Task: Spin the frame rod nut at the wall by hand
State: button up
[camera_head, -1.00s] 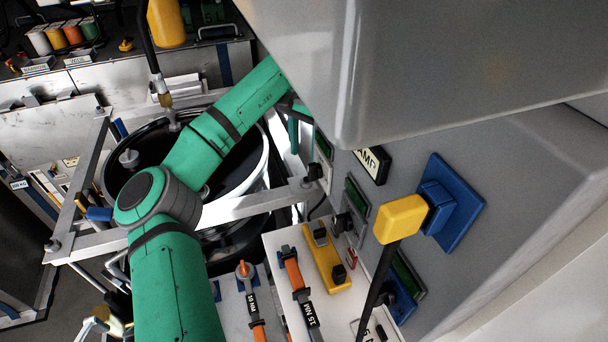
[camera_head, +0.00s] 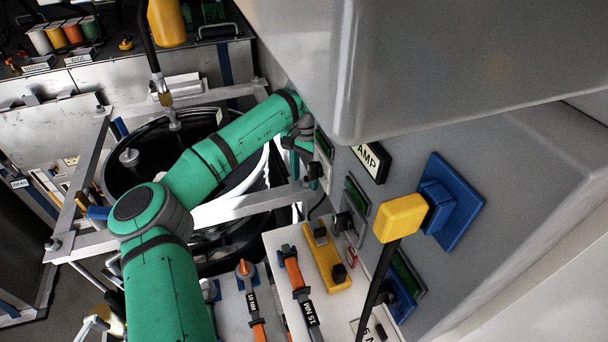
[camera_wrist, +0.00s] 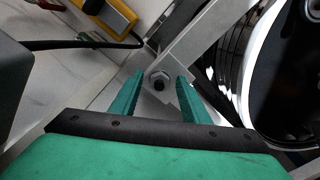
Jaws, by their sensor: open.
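I cannot tell how far the fingertips stand off the nut in depth. In the head view my green arm reaches over the tank, and its wrist is beside the grey wall (camera_head: 420,270), by the end of the frame bar (camera_head: 245,206).
A black tank (camera_head: 125,175) sits inside the metal frame. A white bench (camera_head: 283,238) carries orange-handled torque tools and a yellow device (camera_head: 325,256). A dark cable (camera_wrist: 75,43) runs left of the nut. A yellow-headed lever (camera_head: 400,217) juts from the wall.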

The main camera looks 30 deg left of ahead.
jog(key=c, duration=1.1)
jog(key=shift+o, duration=0.2)
jog(key=shift+a+m, duration=0.1)
jog(key=shift+m, duration=1)
jog(key=shift+r, duration=0.1)
jog(key=o, duration=1.1)
jog(key=shift+c, duration=0.2)
